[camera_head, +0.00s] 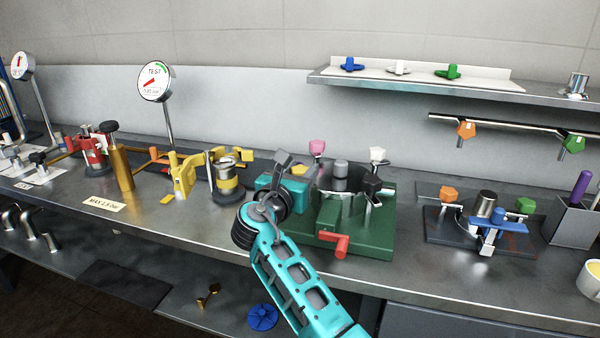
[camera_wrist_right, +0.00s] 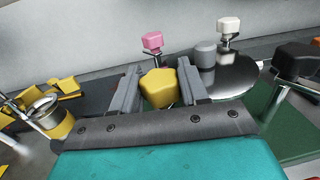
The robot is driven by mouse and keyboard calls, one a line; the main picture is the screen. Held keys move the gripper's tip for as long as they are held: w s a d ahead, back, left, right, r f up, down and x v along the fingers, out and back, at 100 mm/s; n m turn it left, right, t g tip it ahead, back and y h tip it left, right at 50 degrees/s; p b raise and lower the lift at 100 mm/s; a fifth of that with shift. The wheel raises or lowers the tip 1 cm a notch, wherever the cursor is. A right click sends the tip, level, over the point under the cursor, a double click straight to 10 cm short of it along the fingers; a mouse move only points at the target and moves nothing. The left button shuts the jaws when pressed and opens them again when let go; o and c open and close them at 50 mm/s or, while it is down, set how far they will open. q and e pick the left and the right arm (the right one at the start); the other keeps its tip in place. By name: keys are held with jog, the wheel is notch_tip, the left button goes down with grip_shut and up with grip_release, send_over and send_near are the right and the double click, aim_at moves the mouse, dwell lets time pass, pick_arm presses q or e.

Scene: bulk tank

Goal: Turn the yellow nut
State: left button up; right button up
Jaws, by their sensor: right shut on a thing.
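The yellow nut (camera_wrist_right: 159,88) sits between the two grey fingers of my right gripper (camera_wrist_right: 160,86) in the right wrist view. The fingers are shut on its sides. A black nut (camera_wrist_right: 297,63) is to the right. My left gripper is not in view.
A yellow-banded cylinder (camera_head: 227,180) and yellow clamp (camera_head: 183,175) stand to the left. A dark fixture with orange nut (camera_head: 448,193) is at right. A shelf (camera_head: 420,86) overhangs the back right.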

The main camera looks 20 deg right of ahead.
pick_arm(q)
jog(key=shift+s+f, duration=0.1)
pick_arm(e)
jog(key=shift+f, duration=0.15)
jog(key=o, duration=1)
jog(key=shift+c, duration=0.2)
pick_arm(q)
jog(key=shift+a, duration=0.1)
